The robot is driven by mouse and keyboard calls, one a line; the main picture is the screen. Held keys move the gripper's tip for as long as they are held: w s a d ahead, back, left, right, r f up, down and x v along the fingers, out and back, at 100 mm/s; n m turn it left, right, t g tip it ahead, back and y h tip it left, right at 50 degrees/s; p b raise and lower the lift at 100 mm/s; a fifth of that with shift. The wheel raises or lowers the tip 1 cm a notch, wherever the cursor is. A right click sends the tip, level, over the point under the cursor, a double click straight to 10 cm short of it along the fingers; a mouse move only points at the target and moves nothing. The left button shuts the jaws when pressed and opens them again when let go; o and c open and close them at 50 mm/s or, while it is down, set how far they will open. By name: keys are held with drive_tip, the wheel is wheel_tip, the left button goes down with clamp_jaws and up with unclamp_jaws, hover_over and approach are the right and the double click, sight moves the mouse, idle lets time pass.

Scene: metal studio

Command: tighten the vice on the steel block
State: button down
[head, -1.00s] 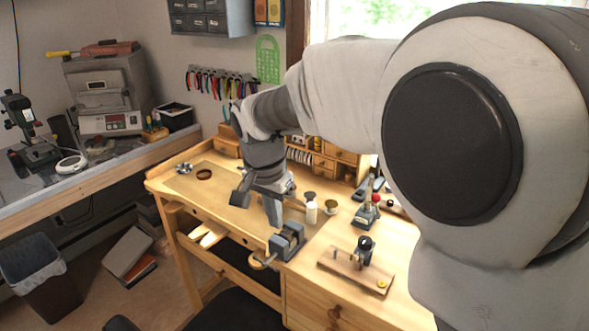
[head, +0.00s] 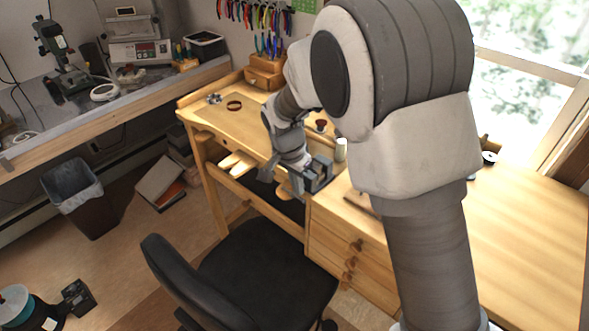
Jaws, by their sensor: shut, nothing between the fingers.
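The vice (head: 319,174) is a small dark grey tool at the front edge of the wooden workbench, in the middle of the head view. A round wooden piece (head: 284,190) shows just left of it, at the bench edge. My gripper (head: 298,190) points down at the vice's front left side, close against it, with its fingers shut and nothing seen between them. I cannot tell whether it touches the vice. The steel block cannot be made out; the jaws are small and partly behind my gripper.
A white bottle (head: 340,149) stands behind the vice. My arm hides much of the bench's right part. A black chair (head: 250,265) stands in front of the bench. A bin (head: 80,195) is on the floor at left. The bench's left top (head: 215,117) is mostly clear.

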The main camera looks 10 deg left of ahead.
drive_tip(key=shift+w+d+f, duration=0.1)
drive_tip(key=shift+f, duration=0.5)
drive_tip(key=shift+w+d+f, duration=0.1)
drive_tip(key=shift+f, duration=0.5)
drive_tip(key=shift+a+f, duration=0.1)
drive_tip(key=shift+f, duration=0.05)
drive_tip(key=shift+b, duration=0.5)
drive_tip(key=shift+t+y, duration=0.3)
